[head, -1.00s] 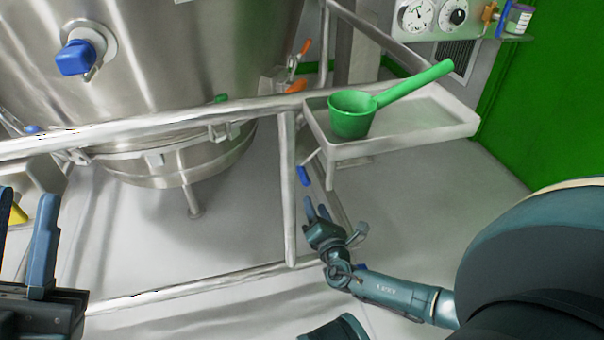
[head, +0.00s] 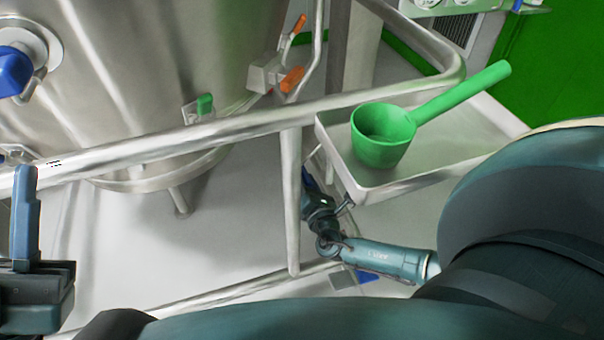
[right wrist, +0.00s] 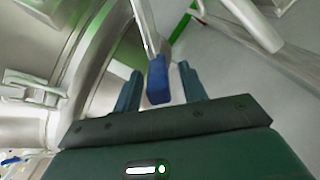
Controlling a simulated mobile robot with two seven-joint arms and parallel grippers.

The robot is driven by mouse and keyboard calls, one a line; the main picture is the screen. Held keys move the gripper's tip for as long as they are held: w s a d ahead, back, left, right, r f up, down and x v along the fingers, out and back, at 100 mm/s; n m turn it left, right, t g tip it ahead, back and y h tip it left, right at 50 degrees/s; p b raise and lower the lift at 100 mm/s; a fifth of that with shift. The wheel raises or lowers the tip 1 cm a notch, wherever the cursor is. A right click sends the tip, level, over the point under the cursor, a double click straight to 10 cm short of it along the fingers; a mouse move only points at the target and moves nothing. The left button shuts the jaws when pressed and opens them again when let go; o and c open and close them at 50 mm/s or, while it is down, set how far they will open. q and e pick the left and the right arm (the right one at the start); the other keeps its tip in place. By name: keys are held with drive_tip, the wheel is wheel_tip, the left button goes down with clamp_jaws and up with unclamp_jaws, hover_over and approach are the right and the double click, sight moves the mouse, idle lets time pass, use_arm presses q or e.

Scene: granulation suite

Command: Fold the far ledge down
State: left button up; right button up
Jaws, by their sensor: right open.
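The ledge (head: 470,140) is a pale metal tray standing out level beside the tubular rail at right in the head view. A green scoop (head: 380,145) rests on it, handle pointing back right. My right gripper (head: 308,182) is below the ledge's near left corner, behind the rail post. In the right wrist view its fingers (right wrist: 160,88) are open, one on each side of a blue-tipped metal lever (right wrist: 158,80); contact cannot be told. My left gripper (head: 25,215) is at the left edge with only one finger clearly visible.
A metal rail (head: 220,130) with a post (head: 291,200) runs in front of a large steel vessel (head: 150,60). Orange-handled valves (head: 290,80) sit behind the rail. A green wall (head: 530,60) stands at back right. Open floor shows beneath the rail.

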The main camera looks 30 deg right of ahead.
drive_tip(key=shift+s, duration=0.1)
drive_tip(key=shift+c, duration=0.2)
clamp_jaws()
